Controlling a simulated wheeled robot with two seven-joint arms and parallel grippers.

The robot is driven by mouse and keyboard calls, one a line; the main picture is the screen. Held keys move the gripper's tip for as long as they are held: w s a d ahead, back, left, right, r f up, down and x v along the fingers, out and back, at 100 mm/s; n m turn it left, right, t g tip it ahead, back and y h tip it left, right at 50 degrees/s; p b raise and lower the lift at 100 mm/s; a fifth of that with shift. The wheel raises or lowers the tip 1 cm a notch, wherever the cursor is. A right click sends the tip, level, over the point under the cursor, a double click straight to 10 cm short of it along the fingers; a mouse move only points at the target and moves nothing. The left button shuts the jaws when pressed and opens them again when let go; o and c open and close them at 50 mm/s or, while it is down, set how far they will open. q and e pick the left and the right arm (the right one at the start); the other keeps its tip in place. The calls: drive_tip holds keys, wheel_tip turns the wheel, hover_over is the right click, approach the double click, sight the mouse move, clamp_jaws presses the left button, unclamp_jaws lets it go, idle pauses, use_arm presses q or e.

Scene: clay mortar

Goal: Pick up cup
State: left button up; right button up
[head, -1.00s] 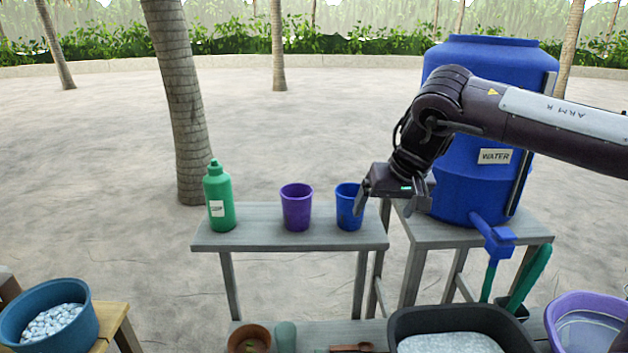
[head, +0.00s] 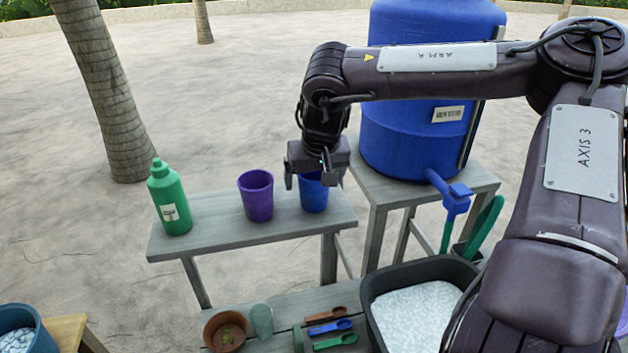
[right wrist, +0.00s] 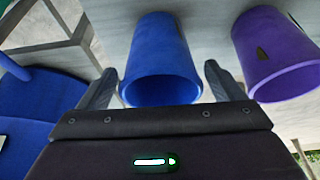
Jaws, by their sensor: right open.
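A blue cup (head: 313,196) and a purple cup (head: 256,195) stand upright side by side on a narrow grey bench (head: 215,232). My right gripper (head: 310,182) is open and comes down from above at the blue cup, covering its upper part in the head view. In the right wrist view the blue cup (right wrist: 160,62) lies between the two spread fingers of the right gripper (right wrist: 160,88), with a gap on each side. The purple cup (right wrist: 275,55) is just outside one finger. My left gripper is not in view.
A green bottle (head: 169,198) stands at the bench's left end. A large blue water tank (head: 412,130) with a tap stands on a stand (head: 385,196) at the right. A lower table holds a black tub (head: 372,290), a brown pot (head: 226,331) and several spoons.

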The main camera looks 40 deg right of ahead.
drive_tip(key=shift+x, duration=0.8)
drive_tip(key=shift+r, duration=0.1)
drive_tip(key=shift+c, duration=0.5)
drive_tip(key=shift+c, duration=1.3)
drive_tip(key=c, duration=0.7)
drive_tip(key=shift+r, duration=0.15)
